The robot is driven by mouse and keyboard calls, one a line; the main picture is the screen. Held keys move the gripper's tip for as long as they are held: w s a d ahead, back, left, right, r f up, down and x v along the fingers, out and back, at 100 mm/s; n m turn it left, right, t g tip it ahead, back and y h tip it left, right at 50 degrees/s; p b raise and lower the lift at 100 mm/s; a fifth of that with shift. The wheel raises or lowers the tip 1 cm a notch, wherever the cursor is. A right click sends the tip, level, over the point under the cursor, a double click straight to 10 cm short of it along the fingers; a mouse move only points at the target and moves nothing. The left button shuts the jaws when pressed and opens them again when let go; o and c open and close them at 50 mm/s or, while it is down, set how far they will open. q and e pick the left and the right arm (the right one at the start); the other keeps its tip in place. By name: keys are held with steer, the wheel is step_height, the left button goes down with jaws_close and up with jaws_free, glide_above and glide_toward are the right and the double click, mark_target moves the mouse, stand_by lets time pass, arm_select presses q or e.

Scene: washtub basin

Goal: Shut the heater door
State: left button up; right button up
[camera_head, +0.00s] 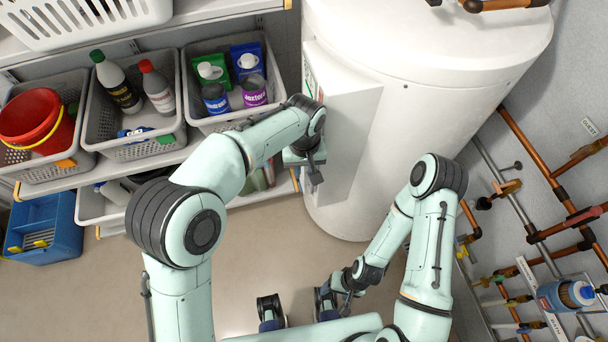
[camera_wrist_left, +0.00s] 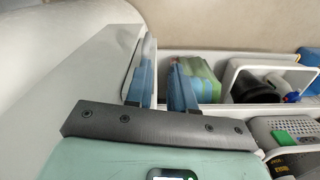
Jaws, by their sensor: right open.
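The white heater (camera_head: 420,60) stands at the upper middle of the head view. Its pale boxy door housing (camera_head: 350,130) projects from its left side, with a small coloured label on the left face. I cannot tell how far the door stands from the heater. My left gripper (camera_head: 314,172) is beside the housing's lower left edge. In the left wrist view its two blue fingers (camera_wrist_left: 162,88) are apart, the left one close against a pale panel edge (camera_wrist_left: 150,52); contact is unclear. My right gripper (camera_head: 345,288) is low over the floor, away from the heater, its fingertips partly hidden.
Shelves at left hold grey baskets (camera_head: 105,150) of bottles and a red bucket (camera_head: 35,118). A blue crate (camera_head: 45,230) sits on the floor. Copper pipes (camera_head: 540,155) and valves line the right wall. The floor (camera_head: 240,255) between is clear.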

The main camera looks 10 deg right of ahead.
arm_select(q)
step_height(320, 180, up, 8)
steer(key=shift+f+p, duration=0.25)
steer(key=shift+p, duration=0.15)
arm_select(e)
steer(key=shift+w+r, duration=0.2)
steer(key=shift+r, duration=0.3)
arm_select(q)
steer(key=shift+d, duration=0.1)
